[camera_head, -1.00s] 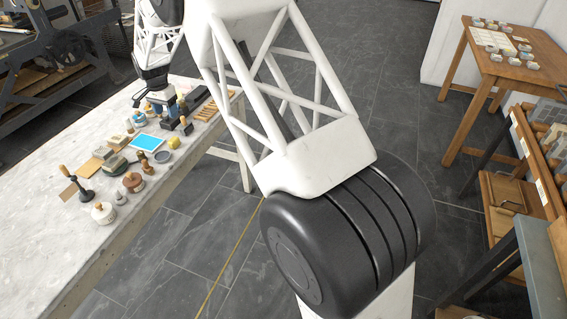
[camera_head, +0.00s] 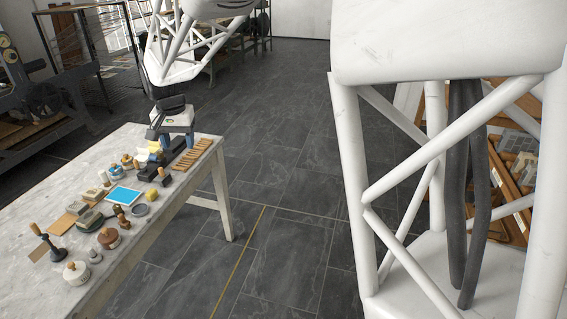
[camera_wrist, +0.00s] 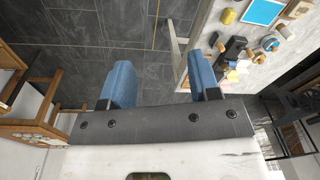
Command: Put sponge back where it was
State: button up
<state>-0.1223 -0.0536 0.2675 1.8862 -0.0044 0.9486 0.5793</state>
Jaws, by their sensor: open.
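My gripper (camera_wrist: 162,78) shows two blue fingers spread apart with nothing between them in the wrist view. In the head view the end of my arm (camera_head: 172,122) is above the far end of the pale stone-topped table (camera_head: 60,190). A small yellow lump (camera_head: 151,196), which may be the sponge, sits on the table beside a grey round dish (camera_head: 140,210). It seems to be the yellow piece (camera_wrist: 228,16) at the top of the wrist view, apart from my fingers. I cannot tell its material. Other yellowish items (camera_head: 154,147) lie near my gripper, partly hidden.
A blue panel (camera_head: 124,196), wooden-handled tools (camera_head: 119,214), dark blocks (camera_head: 158,162) and a row of wooden sticks (camera_head: 191,154) crowd the table. A wooden rack (camera_head: 510,165) stands right, partly behind my arm.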

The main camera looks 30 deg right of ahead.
jog(key=s+d+r+n+t, duration=0.1)
jog(key=s+d+r, duration=0.15)
jog(key=s, duration=0.75)
jog(key=s+d+r+n, duration=0.2)
jog(key=s+d, duration=0.1)
jog(key=s, duration=0.7)
jog(key=s+d+f+n, duration=0.1)
jog(key=s+f, duration=0.1)
jog(key=s, duration=0.7)
jog(key=s+d+f+n, duration=0.1)
jog(key=s+d, duration=0.1)
jog(key=s, duration=0.7)
jog(key=shift+f+t, duration=0.3)
jog(key=shift+f, duration=0.1)
